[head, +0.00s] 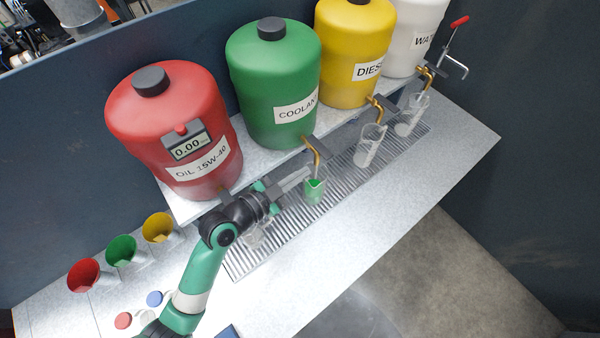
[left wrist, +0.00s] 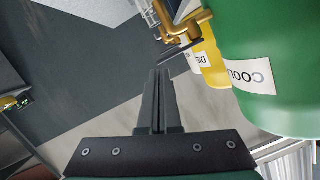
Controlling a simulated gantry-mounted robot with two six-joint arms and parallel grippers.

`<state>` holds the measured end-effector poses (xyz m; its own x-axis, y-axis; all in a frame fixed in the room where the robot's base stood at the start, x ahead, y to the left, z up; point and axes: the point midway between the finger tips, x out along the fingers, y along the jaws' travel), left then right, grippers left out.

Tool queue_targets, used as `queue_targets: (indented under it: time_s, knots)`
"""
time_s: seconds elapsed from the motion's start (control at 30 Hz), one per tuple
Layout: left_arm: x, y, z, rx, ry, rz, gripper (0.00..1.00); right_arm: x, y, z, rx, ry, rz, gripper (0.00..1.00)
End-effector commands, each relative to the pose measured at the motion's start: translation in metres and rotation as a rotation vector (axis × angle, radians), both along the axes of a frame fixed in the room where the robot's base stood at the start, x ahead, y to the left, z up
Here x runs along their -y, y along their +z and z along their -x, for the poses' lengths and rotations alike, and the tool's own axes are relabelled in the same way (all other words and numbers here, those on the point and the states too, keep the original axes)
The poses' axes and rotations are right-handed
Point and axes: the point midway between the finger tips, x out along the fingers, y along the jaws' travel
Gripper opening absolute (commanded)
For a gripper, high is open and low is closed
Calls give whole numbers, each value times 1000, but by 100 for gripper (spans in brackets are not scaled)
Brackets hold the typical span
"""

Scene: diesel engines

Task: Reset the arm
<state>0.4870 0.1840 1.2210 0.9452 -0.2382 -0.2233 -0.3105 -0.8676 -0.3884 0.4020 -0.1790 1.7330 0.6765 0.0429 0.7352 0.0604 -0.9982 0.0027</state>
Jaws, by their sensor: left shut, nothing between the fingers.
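My left gripper (head: 294,179) is shut and empty in the head view. It is near the coolant tap (head: 316,152), just above and left of the cup with green liquid (head: 314,190); I cannot tell whether it touches the tap. The left wrist view shows its fingers (left wrist: 158,102) closed together, with nothing between them. The green coolant tank (head: 272,85) stands behind it and fills the right of the left wrist view (left wrist: 265,50). My right gripper is in neither view.
The red oil tank (head: 170,120), yellow diesel tank (head: 352,50) and white water tank (head: 415,35) stand on the shelf. Clear cups stand on the drip grate (head: 340,180). Red (head: 84,273), green (head: 122,250) and yellow (head: 158,227) containers sit left. The bench's right end (head: 465,135) is clear.

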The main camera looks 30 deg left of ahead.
Motion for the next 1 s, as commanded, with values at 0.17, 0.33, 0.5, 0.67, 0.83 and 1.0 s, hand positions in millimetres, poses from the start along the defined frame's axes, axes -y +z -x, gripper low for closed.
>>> queue_targets:
  time_s: [0.17, 0.33, 0.5, 0.67, 0.83, 1.0]
  knots:
    - [0, 0, 0, 0, 0, 0, 0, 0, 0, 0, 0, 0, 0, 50]
    - [0, 1, 0, 1, 1, 0, 0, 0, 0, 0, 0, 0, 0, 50]
    - [0, 40, -12, 53, 9, 10, 0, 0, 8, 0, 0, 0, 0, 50]
    - [2, 144, -32, 197, 34, 51, 0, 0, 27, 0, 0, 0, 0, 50]
    - [7, 296, -36, 413, 63, 149, 0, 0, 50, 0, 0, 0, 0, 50]
    - [11, 445, -4, 647, 72, 293, 0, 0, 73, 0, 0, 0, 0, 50]
